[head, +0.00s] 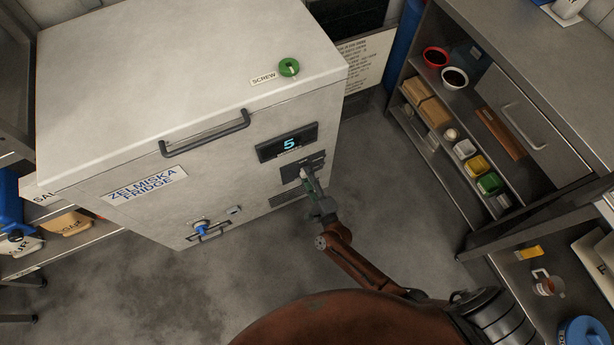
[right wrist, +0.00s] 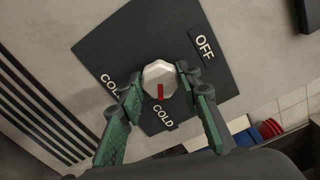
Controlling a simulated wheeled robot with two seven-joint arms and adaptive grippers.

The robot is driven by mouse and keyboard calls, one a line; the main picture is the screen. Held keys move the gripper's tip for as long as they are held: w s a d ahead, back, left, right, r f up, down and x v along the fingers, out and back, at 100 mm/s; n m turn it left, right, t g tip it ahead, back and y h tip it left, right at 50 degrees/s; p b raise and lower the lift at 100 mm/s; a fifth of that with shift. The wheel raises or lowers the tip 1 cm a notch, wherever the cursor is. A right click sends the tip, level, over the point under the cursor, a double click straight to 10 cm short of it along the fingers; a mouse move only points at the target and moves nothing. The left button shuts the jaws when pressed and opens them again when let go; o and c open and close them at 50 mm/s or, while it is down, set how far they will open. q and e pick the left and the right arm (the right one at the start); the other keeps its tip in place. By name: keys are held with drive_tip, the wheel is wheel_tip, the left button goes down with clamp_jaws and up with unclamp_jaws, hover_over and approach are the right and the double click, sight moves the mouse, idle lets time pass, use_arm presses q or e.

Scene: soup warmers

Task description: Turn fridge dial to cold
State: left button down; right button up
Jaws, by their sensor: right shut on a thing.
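The white fridge (head: 110,70) stands at the left in the head view, with a lit "5" on its dark display (head: 289,144). The dial (right wrist: 159,76) is a white knob on a dark plate, and its red mark points at the COLD label (right wrist: 163,116). An OFF label (right wrist: 204,46) is at the upper right, and another label starting "CO" is partly hidden by a finger. My right gripper (head: 308,176) is at the dial plate; its green fingers (right wrist: 160,80) are shut on the dial from both sides. My left gripper is not in view.
A blue-handled latch (head: 200,228) is low on the fridge front, and a handle bar (head: 205,134) crosses near the top edge. A green screw cap (head: 289,67) is on top. A metal shelf unit (head: 520,85) with bowls and containers stands at the right. Floor between is clear.

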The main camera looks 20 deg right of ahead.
drive_tip(key=o, duration=1.2)
drive_tip(key=shift+c, duration=0.2)
drive_tip(key=s, duration=1.2)
drive_tip(key=shift+d, duration=0.15)
